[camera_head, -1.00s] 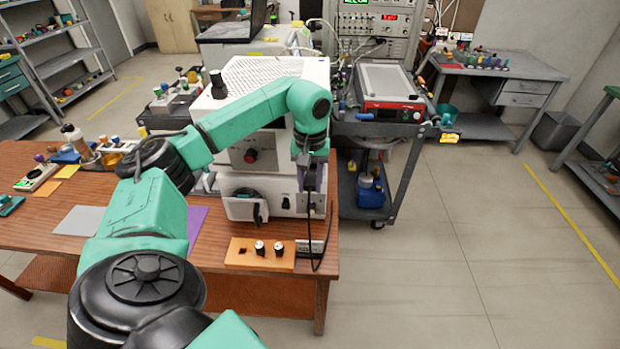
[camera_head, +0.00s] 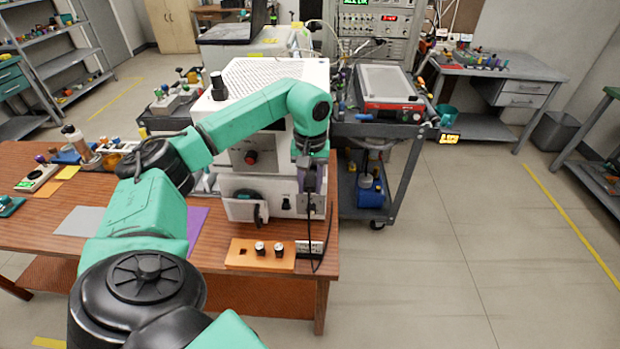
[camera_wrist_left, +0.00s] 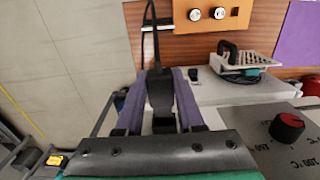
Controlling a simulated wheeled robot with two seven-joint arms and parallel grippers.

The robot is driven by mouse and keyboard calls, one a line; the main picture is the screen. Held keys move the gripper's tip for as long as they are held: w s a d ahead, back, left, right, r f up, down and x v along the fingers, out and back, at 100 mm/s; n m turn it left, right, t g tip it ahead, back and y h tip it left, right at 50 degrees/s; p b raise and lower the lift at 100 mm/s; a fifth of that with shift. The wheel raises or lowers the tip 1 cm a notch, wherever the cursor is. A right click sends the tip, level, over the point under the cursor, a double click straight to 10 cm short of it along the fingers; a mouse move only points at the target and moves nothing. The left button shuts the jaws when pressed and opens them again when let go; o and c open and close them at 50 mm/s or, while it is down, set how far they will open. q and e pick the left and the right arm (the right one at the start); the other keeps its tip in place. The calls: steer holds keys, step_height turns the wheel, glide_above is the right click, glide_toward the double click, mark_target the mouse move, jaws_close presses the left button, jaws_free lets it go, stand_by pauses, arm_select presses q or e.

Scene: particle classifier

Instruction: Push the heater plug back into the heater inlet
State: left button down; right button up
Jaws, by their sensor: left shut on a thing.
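The heater is probably the white machine (camera_head: 275,78) with a perforated top, at the table's right end. My left gripper (camera_head: 308,184) is at the right part of its front, pointing down. In the left wrist view the gripper (camera_wrist_left: 162,78) is shut on the black heater plug (camera_wrist_left: 160,97), between two purple-grey fingers. The plug's black cable (camera_head: 332,232) hangs to the tabletop. The heater inlet cannot be made out behind the gripper and plug, so I cannot tell whether the plug touches it. My right gripper is not in view.
An orange board (camera_head: 247,258) with two round knobs lies at the table's front right edge, beside a power strip (camera_head: 309,247). A grey cart (camera_head: 400,180) stands right of the table.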

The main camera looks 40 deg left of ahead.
arm_select(q)
steer(key=shift+w+a+r+p, duration=0.1)
steer(key=shift+w+a+p, duration=0.75)
steer(key=shift+w, duration=0.4)
stand_by(0.6)
steer(key=shift+c, duration=2.2)
jaws_free()
steer(key=shift+a, duration=0.15)
step_height(320, 180, up, 10)
steer(key=shift+f+b, duration=0.2)
steer(key=shift+b, duration=0.45)
step_height(320, 180, up, 5)
steer(key=p, duration=0.2)
glide_above(311, 175)
steer(key=shift+w+a, duration=0.15)
steer(key=shift+a, duration=0.05)
steer(key=shift+w+f, duration=0.1)
steer(key=shift+f, duration=0.05)
